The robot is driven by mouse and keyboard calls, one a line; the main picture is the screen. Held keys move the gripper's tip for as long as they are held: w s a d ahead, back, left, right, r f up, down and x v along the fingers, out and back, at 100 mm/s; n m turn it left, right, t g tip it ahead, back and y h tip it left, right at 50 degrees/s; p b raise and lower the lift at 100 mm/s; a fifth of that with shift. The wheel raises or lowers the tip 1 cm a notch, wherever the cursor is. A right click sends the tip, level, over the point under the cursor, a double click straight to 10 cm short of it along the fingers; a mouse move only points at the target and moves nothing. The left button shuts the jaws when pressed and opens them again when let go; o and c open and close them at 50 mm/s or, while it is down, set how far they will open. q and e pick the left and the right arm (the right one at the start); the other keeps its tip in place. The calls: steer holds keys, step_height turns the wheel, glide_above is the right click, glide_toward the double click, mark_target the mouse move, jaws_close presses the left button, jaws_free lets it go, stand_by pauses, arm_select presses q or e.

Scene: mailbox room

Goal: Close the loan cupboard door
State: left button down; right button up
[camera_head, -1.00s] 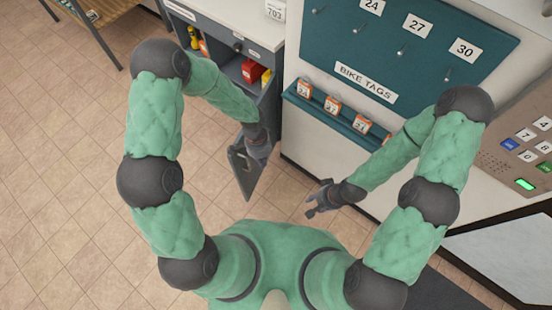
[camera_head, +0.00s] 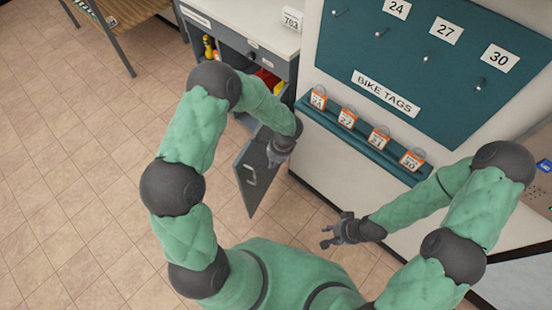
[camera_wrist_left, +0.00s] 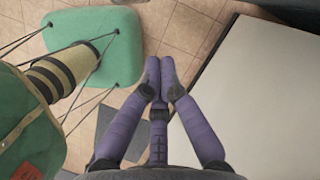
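The loan cupboard (camera_head: 284,72) is the grey unit under the white counter at the top, with yellow and red items on its open shelves. Its grey door (camera_head: 247,196) stands open, sticking out toward me, and a handle (camera_head: 251,177) shows on the face I see. My left gripper (camera_head: 277,160) is by the door's right part, covering some of it; I cannot tell whether they touch. In the left wrist view its fingertips (camera_wrist_left: 159,72) are together with nothing between them. My right gripper (camera_head: 330,237) is open and empty, low over the floor, right of the door.
A teal bike tag board (camera_head: 430,100) and a ledge (camera_head: 360,135) with several orange tags are on the white unit to the right. A table (camera_head: 125,15) stands at the top left. The tiled floor (camera_head: 70,180) left of the door is clear.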

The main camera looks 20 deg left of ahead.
arm_select(q)
steer(key=shift+s+a+f+b, duration=0.15)
steer(key=shift+s+a, duration=0.15)
steer(key=shift+a, duration=0.35)
steer(key=shift+s+a+f+b, duration=0.1)
steer(key=shift+s+a, duration=0.25)
steer(key=shift+a, duration=0.25)
steer(key=shift+s+a+f+b, duration=0.15)
steer(key=shift+s+a, duration=0.15)
steer(key=shift+a, duration=0.35)
